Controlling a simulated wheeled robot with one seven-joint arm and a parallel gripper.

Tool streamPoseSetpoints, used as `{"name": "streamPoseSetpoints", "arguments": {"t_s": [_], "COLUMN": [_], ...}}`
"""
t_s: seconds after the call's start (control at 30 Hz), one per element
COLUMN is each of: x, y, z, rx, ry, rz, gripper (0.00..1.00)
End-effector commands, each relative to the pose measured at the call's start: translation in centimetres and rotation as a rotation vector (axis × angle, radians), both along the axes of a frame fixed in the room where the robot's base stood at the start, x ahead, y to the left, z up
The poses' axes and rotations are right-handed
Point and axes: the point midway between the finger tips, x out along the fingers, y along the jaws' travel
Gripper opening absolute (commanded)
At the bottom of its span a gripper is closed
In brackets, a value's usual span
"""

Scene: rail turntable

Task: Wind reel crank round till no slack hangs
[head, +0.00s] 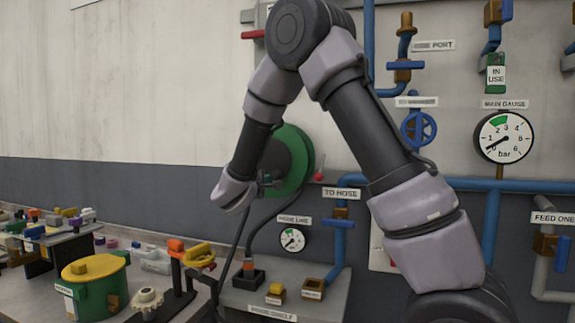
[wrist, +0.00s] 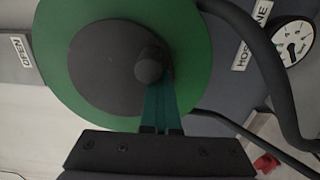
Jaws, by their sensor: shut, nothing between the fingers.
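The hose reel (head: 290,160) is a green disc on the wall, partly hidden by my arm. It also shows in the wrist view as a green disc (wrist: 195,65) with a dark round hub (wrist: 95,65). A red knob (head: 320,168), likely the crank handle, stands at its right side in the head view. My gripper (head: 268,180) is shut and empty in front of the reel's lower left. In the wrist view its teal fingers (wrist: 158,95) point at the hub's central boss; I cannot tell if they touch. The black hose (head: 256,232) hangs in curves below the reel.
A hose line gauge (head: 292,240) is below the reel, above the hose shelf (head: 330,300) with small blocks. A blue pipe (head: 338,250) runs down at right. A cluttered bench (head: 35,285) with a yellow-topped green drum (head: 95,285) fills the left.

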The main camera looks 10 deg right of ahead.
Motion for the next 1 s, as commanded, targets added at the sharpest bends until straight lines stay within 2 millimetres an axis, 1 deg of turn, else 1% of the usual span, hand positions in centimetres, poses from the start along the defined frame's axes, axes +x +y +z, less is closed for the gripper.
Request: {"name": "streamPoseSetpoints", "arguments": {"t_s": [0.17,0.4,0.73,1.0], "x": [-0.1,-0.6,-0.7,-1.2], "y": [-0.2,-1.2,-1.2,-2.1], "z": [0.1,0.5,0.6,1.4], "rx": [0.0,0.0,0.0,0.001], "ry": [0.0,0.0,0.0,-0.002], "rz": [-0.002,-0.002,-0.001,-0.002], "gripper": [0.0,0.0,0.0,0.0]}}
